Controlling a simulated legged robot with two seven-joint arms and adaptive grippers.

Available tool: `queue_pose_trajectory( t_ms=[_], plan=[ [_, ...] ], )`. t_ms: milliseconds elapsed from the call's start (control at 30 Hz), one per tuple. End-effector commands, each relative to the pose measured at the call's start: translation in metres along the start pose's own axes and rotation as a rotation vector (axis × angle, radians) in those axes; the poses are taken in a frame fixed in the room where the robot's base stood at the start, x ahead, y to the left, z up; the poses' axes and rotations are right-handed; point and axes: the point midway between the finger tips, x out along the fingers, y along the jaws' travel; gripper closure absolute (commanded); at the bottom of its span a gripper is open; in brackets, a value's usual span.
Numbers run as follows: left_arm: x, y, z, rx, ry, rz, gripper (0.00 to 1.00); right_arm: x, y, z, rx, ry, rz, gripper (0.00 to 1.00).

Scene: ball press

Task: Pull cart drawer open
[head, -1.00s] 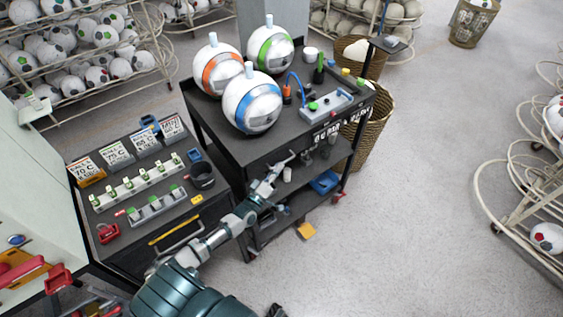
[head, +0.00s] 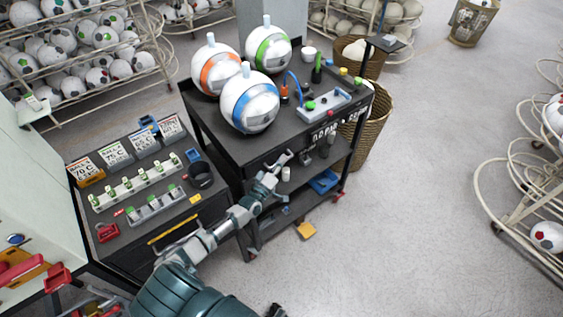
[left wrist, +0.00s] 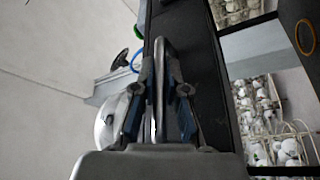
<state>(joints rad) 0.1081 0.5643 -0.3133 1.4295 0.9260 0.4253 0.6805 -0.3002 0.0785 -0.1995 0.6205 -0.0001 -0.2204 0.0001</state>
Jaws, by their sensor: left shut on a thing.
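The black cart (head: 285,128) stands in the middle of the head view, with a drawer front just under its top. My left gripper (head: 284,158) reaches up to this front from below. In the left wrist view, the drawer handle (left wrist: 159,75) is a grey bar running between the two fingers of my left gripper (left wrist: 158,105). The fingers are shut on it. The dark cart face lies close beside the handle. I cannot clearly see a gap between drawer and cart. My right gripper is not clearly visible.
Three striped balls (head: 249,102) and a grey button box (head: 323,104) sit on the cart top. A black bench (head: 122,235) with a white switch row stands to the left. A wicker basket (head: 372,125) is behind the cart. The floor (head: 420,220) to the right is clear.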

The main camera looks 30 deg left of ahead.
Motion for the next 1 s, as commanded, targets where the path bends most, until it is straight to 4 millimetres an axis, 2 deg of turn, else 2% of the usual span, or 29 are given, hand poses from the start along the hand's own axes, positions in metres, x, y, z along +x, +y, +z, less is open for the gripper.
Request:
queue_pose_trajectory(
  t_ms=[267, 600, 800, 1000],
  plan=[
    [-0.01, 0.013, 0.022, -0.006, -0.008, -0.008, 1.0, -0.014, 0.002, -0.002, 0.0, 0.002, 0.002, 1.0],
    [-0.038, 0.056, 0.084, -0.007, -0.011, -0.012, 1.0, -0.045, 0.002, -0.007, -0.001, 0.005, 0.002, 1.0],
    [-0.054, 0.08, 0.121, -0.005, -0.013, -0.012, 1.0, -0.055, 0.003, -0.008, -0.001, 0.005, 0.002, 1.0],
    [-0.066, 0.097, 0.147, -0.003, -0.012, -0.012, 1.0, -0.06, 0.003, -0.008, -0.001, 0.006, 0.002, 1.0]
  ],
)
